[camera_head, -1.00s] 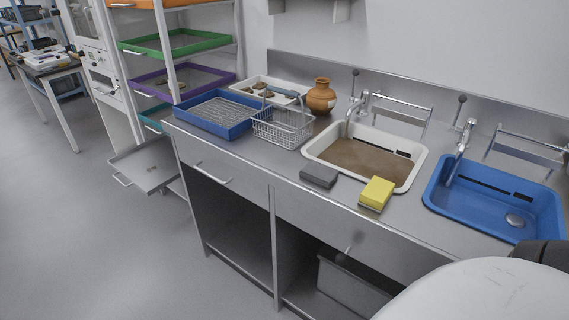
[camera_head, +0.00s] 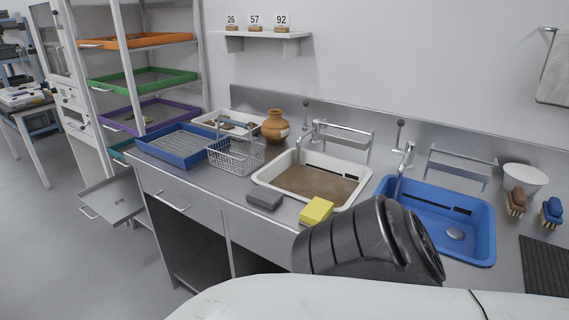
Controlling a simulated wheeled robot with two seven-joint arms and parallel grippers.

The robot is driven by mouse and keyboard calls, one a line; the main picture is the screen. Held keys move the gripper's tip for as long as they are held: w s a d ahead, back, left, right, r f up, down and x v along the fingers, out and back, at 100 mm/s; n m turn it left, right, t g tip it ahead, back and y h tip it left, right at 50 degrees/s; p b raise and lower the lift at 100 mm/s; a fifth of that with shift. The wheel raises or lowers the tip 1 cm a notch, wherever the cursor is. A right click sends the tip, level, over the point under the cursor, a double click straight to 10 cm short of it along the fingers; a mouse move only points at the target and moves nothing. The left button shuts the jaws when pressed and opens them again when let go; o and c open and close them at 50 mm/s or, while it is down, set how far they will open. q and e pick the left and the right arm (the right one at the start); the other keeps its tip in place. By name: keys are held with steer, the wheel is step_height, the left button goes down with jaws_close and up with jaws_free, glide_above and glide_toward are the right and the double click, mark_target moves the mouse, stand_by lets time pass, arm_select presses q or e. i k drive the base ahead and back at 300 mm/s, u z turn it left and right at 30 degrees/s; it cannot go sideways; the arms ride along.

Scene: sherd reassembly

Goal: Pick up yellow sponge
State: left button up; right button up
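The yellow sponge (camera_head: 316,211) lies on the front edge of the metal counter, in front of the white sink with brown contents. A grey block (camera_head: 264,200) lies to its left, a short way apart. A dark, ribbed part of my own arm stands just right of the sponge in the picture, and a white part of my body fills the bottom. Neither gripper's fingers show, so I cannot see their state.
The white sink (camera_head: 283,167) and blue sink (camera_head: 482,216) have taps behind them. A wire basket (camera_head: 234,157), blue tray (camera_head: 163,152) and clay jar (camera_head: 275,127) stand left. Two brushes, a brown one (camera_head: 516,201) and a blue one (camera_head: 551,211), lie right.

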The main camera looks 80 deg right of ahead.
mark_target(319, 210)
steer(key=k, duration=0.7)
steer(key=z, duration=0.7)
